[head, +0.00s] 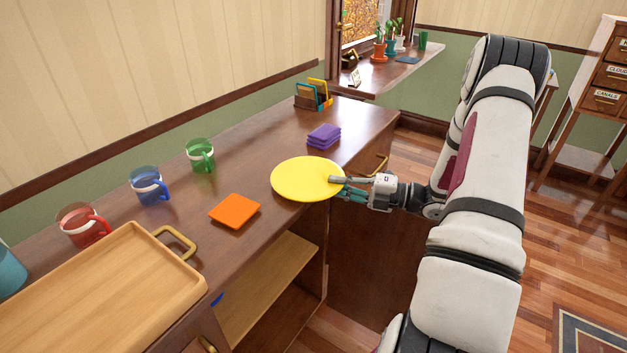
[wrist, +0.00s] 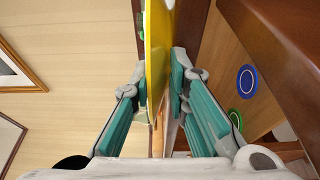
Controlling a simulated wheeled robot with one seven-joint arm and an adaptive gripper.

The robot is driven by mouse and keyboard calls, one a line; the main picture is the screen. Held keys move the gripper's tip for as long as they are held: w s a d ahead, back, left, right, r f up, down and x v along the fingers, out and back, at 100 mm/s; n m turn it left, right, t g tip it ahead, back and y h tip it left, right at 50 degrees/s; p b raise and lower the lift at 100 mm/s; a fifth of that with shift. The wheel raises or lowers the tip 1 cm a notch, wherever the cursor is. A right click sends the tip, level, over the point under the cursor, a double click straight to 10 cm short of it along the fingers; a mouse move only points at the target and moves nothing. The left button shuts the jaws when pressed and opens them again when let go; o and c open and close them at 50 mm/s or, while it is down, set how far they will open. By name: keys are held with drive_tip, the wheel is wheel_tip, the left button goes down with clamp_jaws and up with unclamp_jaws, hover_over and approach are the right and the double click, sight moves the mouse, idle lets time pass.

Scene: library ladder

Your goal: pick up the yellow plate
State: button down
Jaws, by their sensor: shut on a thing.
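The yellow plate (head: 300,180) is a flat round disc at the front edge of the brown counter in the head view. My gripper (head: 340,186) is at its right rim, with one finger above and one below, shut on the rim. In the wrist view the plate (wrist: 158,55) shows edge-on between the two teal-padded fingers of my gripper (wrist: 163,85). Whether the plate touches the counter or hangs just above it, I cannot tell.
Left of the plate lie an orange square (head: 234,210), a green mug (head: 201,155), a blue mug (head: 148,186), a red mug (head: 82,226) and a wooden tray (head: 110,290). Behind it are purple folded cloths (head: 324,136) and an organizer (head: 313,96). An open shelf (head: 265,285) is below.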

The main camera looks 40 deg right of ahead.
drive_tip(key=shift+r, duration=0.1)
drive_tip(key=shift+r, duration=0.6)
wheel_tip(320, 180, up, 2)
drive_tip(key=shift+r+p, duration=0.25)
drive_tip(key=shift+p, duration=0.3)
drive_tip(key=s+a+r+p, duration=0.1)
drive_tip(key=s+a+p, duration=0.1)
drive_tip(key=s, duration=1.3)
drive_tip(key=shift+s+a, duration=0.35)
drive_tip(key=shift+a, duration=0.25)
drive_tip(key=shift+w+r, duration=0.1)
drive_tip(key=w+a+r+m+t+h+p, duration=0.1)
drive_tip(key=w+a+r+p, duration=0.2)
drive_tip(key=w+a+p, duration=0.2)
drive_tip(key=w+a+r+m+h+p, duration=0.1)
drive_tip(key=w+a+r+p, duration=0.3)
drive_tip(key=w+a, duration=0.6)
drive_tip(key=a+p, duration=0.2)
drive_tip(key=a, duration=0.4)
drive_tip(key=shift+w+r+t+h, duration=0.15)
drive_tip(key=shift+w+t+h, duration=0.15)
drive_tip(key=shift+w+t, duration=0.1)
